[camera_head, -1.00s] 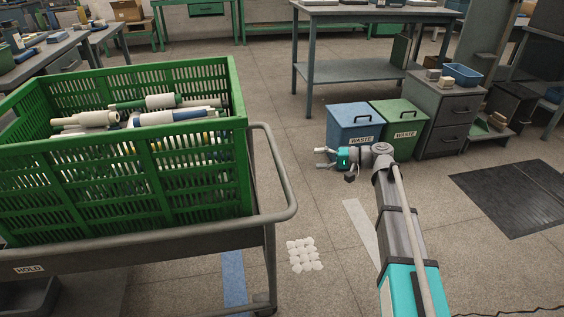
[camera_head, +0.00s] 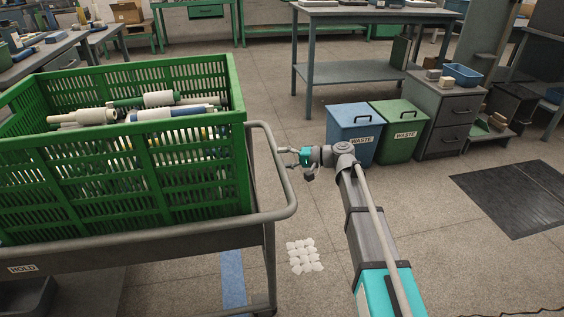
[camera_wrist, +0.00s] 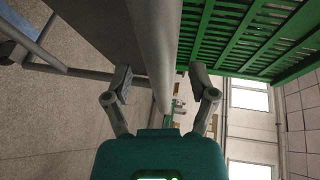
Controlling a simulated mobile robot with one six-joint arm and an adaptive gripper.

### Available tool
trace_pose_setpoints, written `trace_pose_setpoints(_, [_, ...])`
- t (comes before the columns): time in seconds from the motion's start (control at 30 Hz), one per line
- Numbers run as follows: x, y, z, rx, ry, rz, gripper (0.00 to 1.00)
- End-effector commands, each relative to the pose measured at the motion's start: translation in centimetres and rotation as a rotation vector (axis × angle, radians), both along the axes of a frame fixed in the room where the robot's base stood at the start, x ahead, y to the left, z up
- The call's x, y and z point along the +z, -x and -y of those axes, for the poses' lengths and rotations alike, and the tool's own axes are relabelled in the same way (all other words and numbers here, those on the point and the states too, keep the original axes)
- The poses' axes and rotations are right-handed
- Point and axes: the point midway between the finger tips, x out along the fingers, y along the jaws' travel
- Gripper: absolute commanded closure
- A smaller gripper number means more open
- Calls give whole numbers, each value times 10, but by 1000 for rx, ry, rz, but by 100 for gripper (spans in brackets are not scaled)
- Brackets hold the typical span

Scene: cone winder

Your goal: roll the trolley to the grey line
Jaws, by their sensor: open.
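The trolley (camera_head: 130,237) stands at the left and carries a green crate of spools. Its grey tube handle (camera_head: 290,196) curves around its right end. My gripper (camera_head: 284,158) is open at the handle's far part, pointing left. In the wrist view the handle tube (camera_wrist: 155,45) runs between the two spread fingers of my gripper (camera_wrist: 160,82); I cannot tell whether either finger touches it. A blue floor line (camera_head: 232,277) shows by the trolley's right leg. The grey line is not visible now; my arm covers the floor where a pale strip showed earlier.
A blue waste bin (camera_head: 352,123) and a green waste bin (camera_head: 398,130) stand behind my arm, beside a drawer cabinet (camera_head: 450,115). White patches (camera_head: 304,256) lie on the floor. A dark mat (camera_head: 520,195) lies at right. Floor between trolley and mat is mostly open.

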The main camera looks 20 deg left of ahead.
Motion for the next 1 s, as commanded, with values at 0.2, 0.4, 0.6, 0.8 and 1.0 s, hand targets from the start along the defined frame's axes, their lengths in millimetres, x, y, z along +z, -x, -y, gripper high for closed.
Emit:
trace_pose_setpoints(0.2, [-4,3,-18,1,0,0,26])
trace_pose_setpoints(0.4, [-4,3,-22,0,0,-1,26])
trace_pose_setpoints(0.6, [-4,3,-22,1,0,0,26])
trace_pose_setpoints(0.8, [-4,4,-22,1,0,0,62])
trace_pose_setpoints(1.0, [-4,4,-22,1,0,0,99])
